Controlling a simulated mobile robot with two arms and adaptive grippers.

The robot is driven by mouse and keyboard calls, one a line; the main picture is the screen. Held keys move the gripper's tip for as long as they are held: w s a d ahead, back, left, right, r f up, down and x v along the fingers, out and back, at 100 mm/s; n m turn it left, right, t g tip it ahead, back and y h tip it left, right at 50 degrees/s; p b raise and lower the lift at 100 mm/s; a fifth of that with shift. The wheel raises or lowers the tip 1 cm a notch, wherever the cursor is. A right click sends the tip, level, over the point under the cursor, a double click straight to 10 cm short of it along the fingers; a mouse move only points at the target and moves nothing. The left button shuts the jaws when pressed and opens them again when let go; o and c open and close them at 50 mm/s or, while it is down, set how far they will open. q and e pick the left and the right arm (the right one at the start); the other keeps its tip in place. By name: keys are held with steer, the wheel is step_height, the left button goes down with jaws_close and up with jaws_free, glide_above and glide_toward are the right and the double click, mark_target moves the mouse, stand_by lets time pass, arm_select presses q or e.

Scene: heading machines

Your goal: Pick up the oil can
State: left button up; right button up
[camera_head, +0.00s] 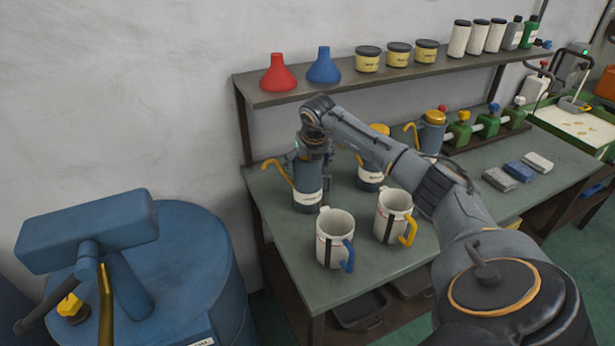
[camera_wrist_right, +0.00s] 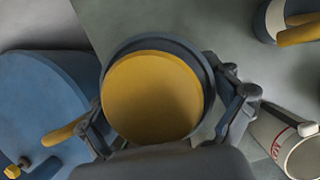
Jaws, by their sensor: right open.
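The oil can (camera_head: 307,197) is a blue-grey can with a pale label and a yellow spout on its left side. It stands upright at the left end of the green bench (camera_head: 262,192). My right gripper (camera_head: 313,157) is over its top, with its fingers pointing down. In the right wrist view the can's round yellow top (camera_wrist_right: 152,98) with a dark rim lies between the open fingers, one on each side. I cannot tell whether the fingers touch the can. My left gripper is not in view.
Two white jugs, one blue-handled (camera_head: 335,240) and one yellow-handled (camera_head: 392,215), stand in front of the can. Similar cans (camera_head: 370,172) (camera_head: 430,132) stand to the right, partly behind my arm. A shelf (camera_head: 300,95) with funnels and tubs runs above. A blue drum (camera_head: 190,260) is at left.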

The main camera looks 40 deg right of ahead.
steer(key=c, duration=1.5)
steer(key=shift+r, duration=0.15)
steer(key=shift+c, duration=0.3)
